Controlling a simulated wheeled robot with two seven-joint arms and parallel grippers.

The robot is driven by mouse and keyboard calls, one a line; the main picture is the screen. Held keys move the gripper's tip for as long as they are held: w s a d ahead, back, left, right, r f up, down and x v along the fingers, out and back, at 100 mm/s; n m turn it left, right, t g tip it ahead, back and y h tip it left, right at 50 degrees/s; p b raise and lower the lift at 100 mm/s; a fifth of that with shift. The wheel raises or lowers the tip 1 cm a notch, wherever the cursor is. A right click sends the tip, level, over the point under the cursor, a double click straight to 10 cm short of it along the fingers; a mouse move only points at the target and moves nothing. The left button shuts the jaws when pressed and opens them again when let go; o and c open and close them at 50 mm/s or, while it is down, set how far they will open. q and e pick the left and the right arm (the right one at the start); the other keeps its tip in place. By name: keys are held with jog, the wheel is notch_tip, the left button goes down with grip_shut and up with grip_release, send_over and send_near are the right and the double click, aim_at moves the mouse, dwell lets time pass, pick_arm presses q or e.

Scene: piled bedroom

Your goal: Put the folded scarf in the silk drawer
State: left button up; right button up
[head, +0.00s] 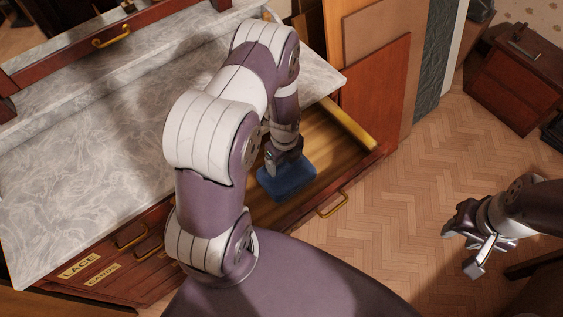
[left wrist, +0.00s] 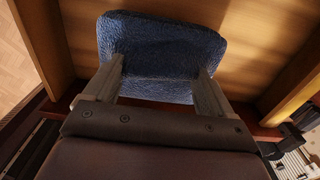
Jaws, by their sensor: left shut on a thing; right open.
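The folded scarf (head: 287,182) is blue with a ribbed texture. My left gripper (head: 283,163) is shut on it and holds it in or just over an open wooden drawer (head: 335,160). In the left wrist view the scarf (left wrist: 160,45) lies between the two fingers of my left gripper (left wrist: 158,82), with the drawer's wooden floor (left wrist: 255,40) behind it. I cannot tell whether the scarf touches that floor. No label shows on the open drawer; its front has a brass handle (head: 332,206). My right gripper (head: 470,252) is open and empty over the floor at the right.
The marble dresser top (head: 80,150) fills the left. Closed drawers labelled LACE (head: 80,266) and another, hard to read, are at lower left. Wooden panels (head: 375,80) stand behind the open drawer. A nightstand (head: 515,80) is at the far right. The parquet floor between is clear.

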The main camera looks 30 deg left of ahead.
aim_at(284, 169)
pick_arm(q)
jog(key=f, duration=0.4)
jog(key=shift+s+d, duration=0.15)
jog(key=shift+s, duration=0.15)
jog(key=shift+w+f, duration=0.15)
jog(key=shift+w, duration=0.05)
jog(key=shift+f, duration=0.15)
jog(key=o, duration=1.4)
jog(key=shift+s, duration=0.1)
pick_arm(e)
jog(key=shift+s+d+r, duration=0.1)
jog(key=shift+s+r, duration=0.1)
jog(key=shift+s, duration=0.15)
pick_arm(q)
jog(key=shift+r, duration=0.2)
pick_arm(e)
jog(key=shift+r, duration=0.15)
